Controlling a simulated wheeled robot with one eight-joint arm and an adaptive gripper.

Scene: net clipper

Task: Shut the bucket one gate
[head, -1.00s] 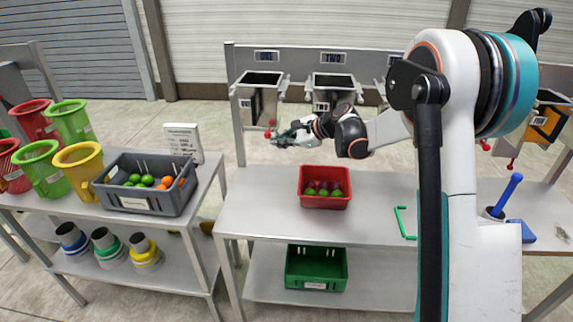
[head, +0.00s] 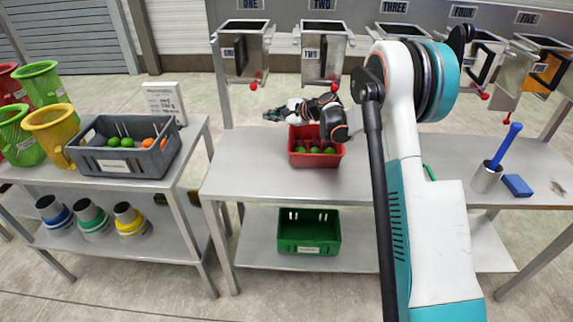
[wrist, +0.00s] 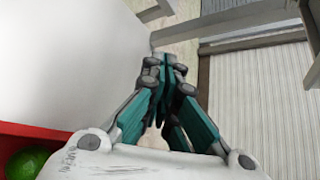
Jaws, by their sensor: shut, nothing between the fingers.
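Bucket one (head: 232,43) is a grey metal hopper hanging from the rail at the back, under the label ONE. A lever with a red ball knob (head: 253,86) hangs at its lower right. A dark upright panel shows on its front; I cannot tell how far its gate is open. My gripper (head: 268,115) is shut and empty, below the red knob and apart from it, just left of the red crate. In the wrist view the teal fingers (wrist: 164,68) meet above the table's edge and floor.
Bucket two (head: 312,70) hangs to the right with its own red knob. The red crate (head: 316,160) with green fruit stands on the table (head: 250,180), close to my gripper. A grey crate (head: 125,160) and colored buckets stand on the left table.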

